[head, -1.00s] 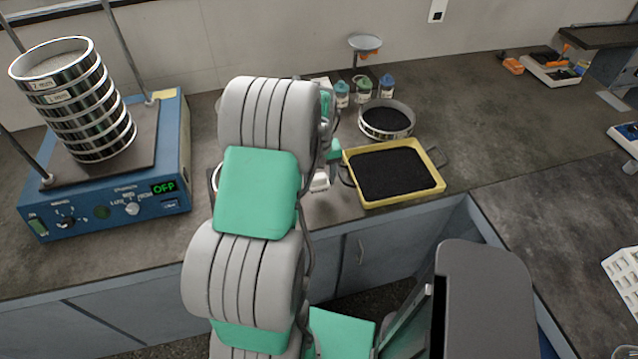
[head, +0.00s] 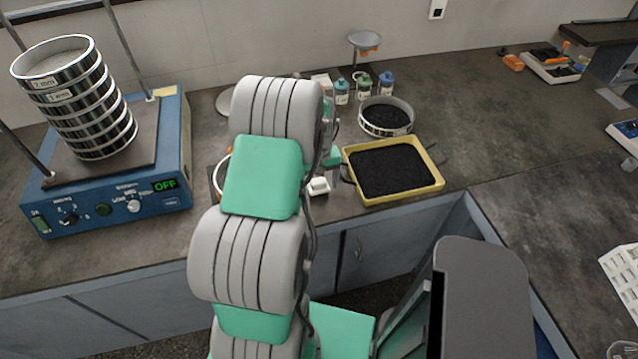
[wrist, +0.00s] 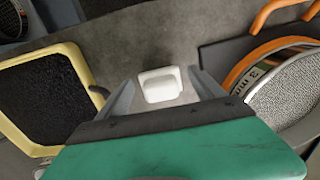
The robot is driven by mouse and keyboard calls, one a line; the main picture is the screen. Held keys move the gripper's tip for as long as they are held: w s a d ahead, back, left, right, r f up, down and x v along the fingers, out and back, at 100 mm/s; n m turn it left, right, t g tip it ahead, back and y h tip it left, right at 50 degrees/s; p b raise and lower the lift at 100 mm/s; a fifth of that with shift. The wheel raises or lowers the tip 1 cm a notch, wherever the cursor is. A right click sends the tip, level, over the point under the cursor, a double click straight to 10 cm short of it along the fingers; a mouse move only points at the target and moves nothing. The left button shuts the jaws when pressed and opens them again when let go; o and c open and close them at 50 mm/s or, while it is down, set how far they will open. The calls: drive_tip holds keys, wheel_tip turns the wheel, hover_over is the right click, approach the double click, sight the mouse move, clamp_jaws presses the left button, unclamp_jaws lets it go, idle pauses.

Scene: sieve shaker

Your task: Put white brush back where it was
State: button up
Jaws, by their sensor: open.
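A small white block-shaped thing, which I take for the white brush (wrist: 160,84), sits on the grey counter. In the head view the white brush (head: 318,186) shows just right of my arm, left of the yellow tray; no bristles can be made out. My gripper (wrist: 162,78) is open in the wrist view, with one finger on each side of the brush and gaps between. It does not hold the brush. In the head view my arm hides most of the gripper and the counter behind it.
A yellow tray of black grains (head: 434,181) stands right of the brush, with a round sieve (head: 372,127) and several small bottles behind. A sieve with an orange rim (wrist: 258,55) lies on the other side. The blue shaker (head: 100,215) with stacked sieves stands at left.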

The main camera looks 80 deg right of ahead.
sight(319, 182)
wheel_tip(319, 182, up, 12)
drive_tip(key=b, duration=0.2)
drive_tip(key=w+a+r+n+h, duration=0.1)
drive_tip(key=w+a+r+n, duration=0.15)
drive_tip(key=w+a, duration=0.6)
drive_tip(key=w+a+r+n, duration=0.2)
drive_tip(key=w+a+r, duration=0.25)
drive_tip(key=w, duration=0.65)
drive_tip(key=w+a+r+n+t, duration=0.15)
drive_tip(key=w+a, duration=0.25)
drive_tip(key=a, duration=0.8)
drive_tip(key=w+a+r+n+t, duration=0.1)
drive_tip(key=w+a+n, duration=0.25)
drive_tip(key=a, duration=0.75)
drive_tip(key=s+a+n+t+y, duration=0.1)
drive_tip(key=s+a+n, duration=0.1)
drive_tip(key=a, duration=0.9)
drive_tip(key=shift+s+f, duration=0.2)
drive_tip(key=shift+f, duration=0.2)
drive_tip(key=shift+a+n+t, duration=0.1)
drive_tip(key=shift+n+t, duration=0.15)
